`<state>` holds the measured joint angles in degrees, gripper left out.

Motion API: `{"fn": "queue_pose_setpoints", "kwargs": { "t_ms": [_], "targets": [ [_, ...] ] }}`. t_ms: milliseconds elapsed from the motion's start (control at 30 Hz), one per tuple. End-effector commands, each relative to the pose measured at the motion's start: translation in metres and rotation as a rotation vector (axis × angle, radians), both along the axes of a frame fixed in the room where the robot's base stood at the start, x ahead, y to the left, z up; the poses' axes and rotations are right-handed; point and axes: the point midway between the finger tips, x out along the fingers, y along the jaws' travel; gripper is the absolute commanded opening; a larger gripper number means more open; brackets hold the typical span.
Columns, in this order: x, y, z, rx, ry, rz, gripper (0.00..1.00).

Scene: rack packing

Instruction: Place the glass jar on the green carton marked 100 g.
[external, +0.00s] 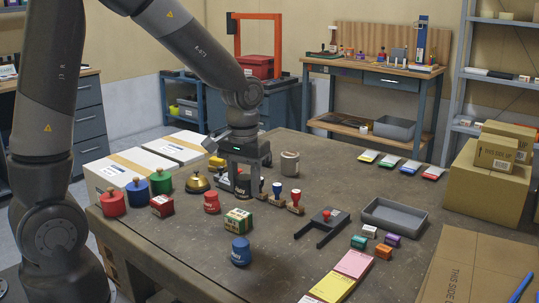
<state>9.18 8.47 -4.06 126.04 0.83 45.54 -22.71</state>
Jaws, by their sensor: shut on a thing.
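My gripper (241,187) points down over the middle-left of the table. It is shut on a small dark object with a pale label (242,188), mostly hidden between its fingers. I cannot tell for sure whether this is the glass jar, and no clear glass jar shows elsewhere.
A brass bell (197,183) is left of my gripper; stamps (277,192) are right. A grey tray (394,216) lies farther right.

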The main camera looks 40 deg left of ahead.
Motion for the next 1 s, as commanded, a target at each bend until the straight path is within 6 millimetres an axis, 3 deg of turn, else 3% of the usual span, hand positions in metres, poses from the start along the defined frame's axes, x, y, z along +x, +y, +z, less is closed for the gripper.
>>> {"fn": "queue_pose_setpoints", "kwargs": {
  "t_ms": [200, 400, 567, 800, 1000],
  "targets": [
    [0.029, 0.043, -0.031, 0.001, 0.003, 0.006, 0.15],
    [0.044, 0.065, -0.047, 0.000, 0.001, 0.003, 0.15],
    [0.046, 0.068, -0.055, 0.000, 0.000, 0.000, 0.15],
    [0.045, 0.068, -0.087, 0.000, 0.002, 0.001, 0.15],
    [0.046, 0.068, -0.089, 0.000, -0.001, 0.001, 0.15]
  ]
}}
